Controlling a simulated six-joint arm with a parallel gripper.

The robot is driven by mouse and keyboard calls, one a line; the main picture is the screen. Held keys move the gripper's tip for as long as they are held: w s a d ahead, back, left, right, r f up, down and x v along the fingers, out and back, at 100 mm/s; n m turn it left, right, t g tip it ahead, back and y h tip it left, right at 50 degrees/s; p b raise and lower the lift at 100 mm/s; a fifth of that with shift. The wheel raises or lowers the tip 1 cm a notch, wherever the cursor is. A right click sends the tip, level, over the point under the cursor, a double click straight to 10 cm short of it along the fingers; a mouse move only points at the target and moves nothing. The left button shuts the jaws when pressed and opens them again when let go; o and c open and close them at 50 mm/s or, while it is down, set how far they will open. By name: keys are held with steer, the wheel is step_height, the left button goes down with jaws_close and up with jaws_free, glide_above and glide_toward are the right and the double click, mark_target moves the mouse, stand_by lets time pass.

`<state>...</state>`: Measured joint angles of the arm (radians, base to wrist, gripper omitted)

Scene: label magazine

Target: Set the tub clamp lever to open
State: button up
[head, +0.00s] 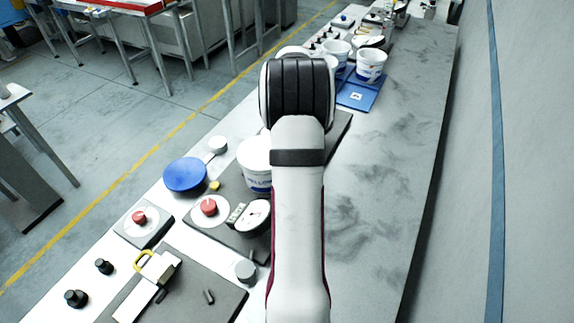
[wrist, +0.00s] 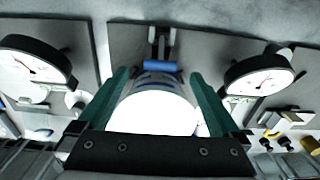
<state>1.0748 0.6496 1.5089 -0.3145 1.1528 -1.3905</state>
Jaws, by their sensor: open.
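In the wrist view, my gripper (wrist: 160,74) is open, with one green finger on each side of a white round-topped tub (wrist: 155,114). A lever with a blue grip (wrist: 158,66) on a dark upright bracket (wrist: 162,38) stands just beyond the tub, between the fingertips in the picture. I cannot tell whether the fingers touch the tub or the lever. In the head view, my arm hides the gripper and the lever. A white tub with blue lettering (head: 256,165) shows partly behind the arm; I cannot tell if it is the same tub.
Round dial gauges stand left (wrist: 34,66) and right (wrist: 258,74) of the fingers. In the head view, a blue disc (head: 185,174), a red button (head: 209,207) and another red button (head: 139,217) lie left of the arm. White tubs (head: 371,65) stand farther back. The right bench surface (head: 378,190) is clear.

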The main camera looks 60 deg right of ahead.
steer(key=shift+f, duration=1.7)
jaws_close()
